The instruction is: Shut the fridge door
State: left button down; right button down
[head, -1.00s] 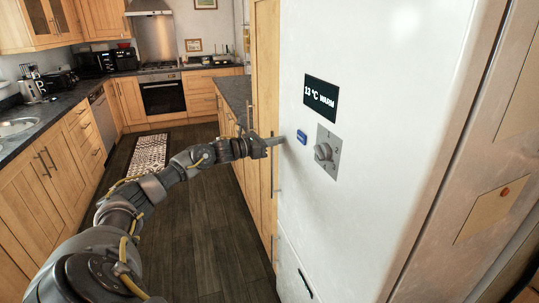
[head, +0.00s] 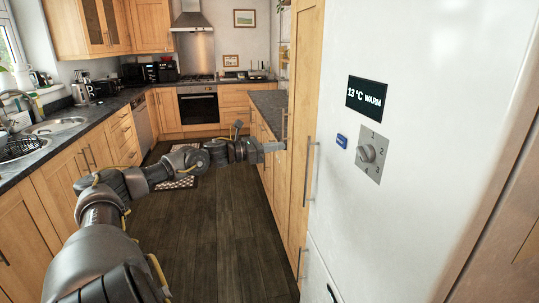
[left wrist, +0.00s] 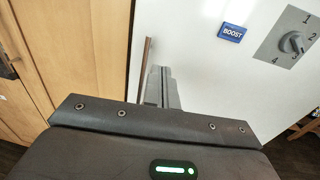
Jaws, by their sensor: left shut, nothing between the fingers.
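The white fridge (head: 400,200) fills the right of the head view. Its door front carries a display (head: 367,95) reading 13 °C WARM, a blue button (head: 342,141) and a numbered dial (head: 371,153). A slim vertical handle (head: 310,170) runs along its left edge. The door front looks flush beside the wooden cabinet; I see no gap, but cannot tell if it is fully shut. My left gripper (head: 275,146) is shut and empty, its tips just left of the handle. In the left wrist view its fingers (left wrist: 160,85) point towards the white front, below left of the BOOST button (left wrist: 232,32). My right gripper is out of view.
A tall wooden cabinet (head: 303,60) adjoins the fridge on its left, with a dark worktop (head: 268,103) beyond. The sink counter (head: 75,128) runs along the left. An oven (head: 198,105) stands at the back.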

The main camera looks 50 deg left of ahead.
pick_arm(q)
jog(key=shift+v, duration=0.95)
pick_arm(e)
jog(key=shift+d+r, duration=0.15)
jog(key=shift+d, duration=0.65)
pick_arm(q)
jog(key=shift+a+f, duration=0.1)
jog(key=shift+s, duration=0.1)
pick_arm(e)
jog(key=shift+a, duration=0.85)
